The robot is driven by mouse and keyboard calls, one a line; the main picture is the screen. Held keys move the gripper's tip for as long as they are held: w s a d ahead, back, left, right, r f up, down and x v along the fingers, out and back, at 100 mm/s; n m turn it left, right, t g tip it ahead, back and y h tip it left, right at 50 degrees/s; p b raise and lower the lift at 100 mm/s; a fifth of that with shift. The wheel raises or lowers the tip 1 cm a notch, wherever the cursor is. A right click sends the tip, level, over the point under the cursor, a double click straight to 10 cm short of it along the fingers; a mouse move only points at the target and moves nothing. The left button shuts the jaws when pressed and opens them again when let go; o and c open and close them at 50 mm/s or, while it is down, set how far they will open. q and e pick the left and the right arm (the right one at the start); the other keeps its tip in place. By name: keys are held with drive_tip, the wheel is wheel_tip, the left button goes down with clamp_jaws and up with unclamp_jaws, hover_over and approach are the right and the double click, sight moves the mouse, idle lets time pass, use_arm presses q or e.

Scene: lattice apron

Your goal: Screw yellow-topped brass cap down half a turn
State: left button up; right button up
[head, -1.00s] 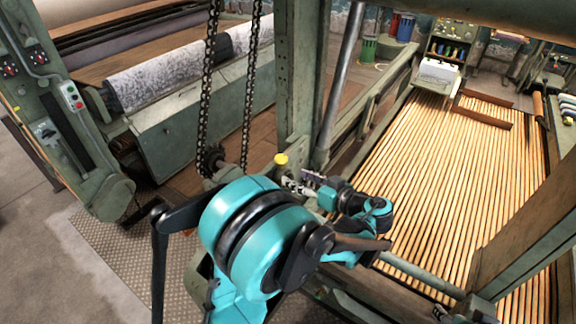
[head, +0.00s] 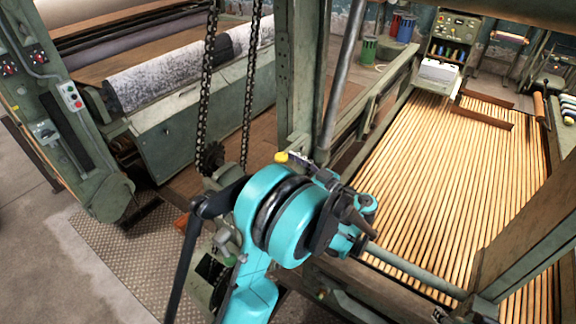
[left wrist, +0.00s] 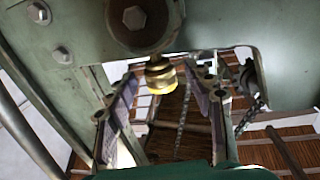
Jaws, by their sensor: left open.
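The yellow-topped brass cap (head: 281,157) shows its yellow top in the head view, beside the green upright. My left gripper (head: 297,159) is right next to it, and the gripper and arm hide the cap's lower part. In the left wrist view the brass cap (left wrist: 160,75) is a ribbed, golden piece under a dark round fitting. It lies between the two spread fingers of my left gripper (left wrist: 162,82), with a visible gap on each side. The left gripper is open and holds nothing. My right gripper is not in view.
The green machine upright (head: 300,75) stands just behind the cap. Black chains (head: 206,90) hang to its left. A slatted wooden bed (head: 450,170) fills the right. In the left wrist view a green metal plate with bolts (left wrist: 62,54) is close to the fingers.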

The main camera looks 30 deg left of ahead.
use_arm(q)
drive_tip(key=c, duration=1.2)
drive_tip(key=shift+o, duration=0.2)
drive_tip(key=shift+s+a+m+t+h, duration=0.15)
drive_tip(key=shift+m+t, duration=0.25)
drive_tip(key=shift+t, duration=0.2)
drive_tip(key=shift+s+d+m+t+h, duration=0.15)
drive_tip(key=shift+m+t, duration=0.25)
drive_tip(key=shift+t, duration=0.2)
drive_tip(key=shift+w+a, duration=0.1)
drive_tip(key=shift+w, duration=0.05)
drive_tip(key=o, duration=1.2)
drive_tip(key=shift+c, duration=0.2)
drive_tip(key=v, duration=1.2)
